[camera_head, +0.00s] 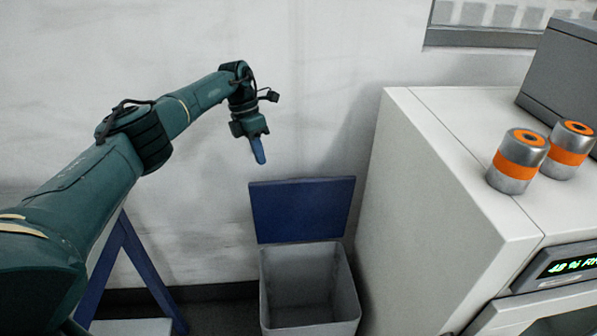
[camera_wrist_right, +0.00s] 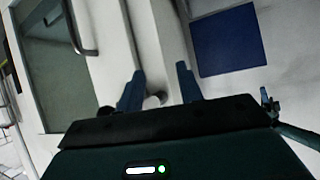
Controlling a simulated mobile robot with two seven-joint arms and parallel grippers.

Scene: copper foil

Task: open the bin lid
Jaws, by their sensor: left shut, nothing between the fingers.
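The bin (camera_head: 300,263) is a light grey open box on the floor, left of the white cabinet. Its dark blue lid (camera_head: 302,209) stands up at the back edge, tilted open, and the empty-looking inside shows. In the right wrist view, a flat dark blue panel (camera_wrist_right: 228,40), apparently the lid, lies at the upper right. My left gripper (camera_head: 260,160) points down, shut and empty, above the lid's upper left corner and apart from it. My right gripper (camera_wrist_right: 158,78) shows only in its wrist view, with its two blue fingers spread apart.
The white cabinet (camera_head: 440,180) stands close on the bin's right. Two silver and orange cylinders (camera_head: 518,160) and a grey box (camera_head: 562,75) are on top. A blue-legged stand (camera_head: 140,265) is at the lower left.

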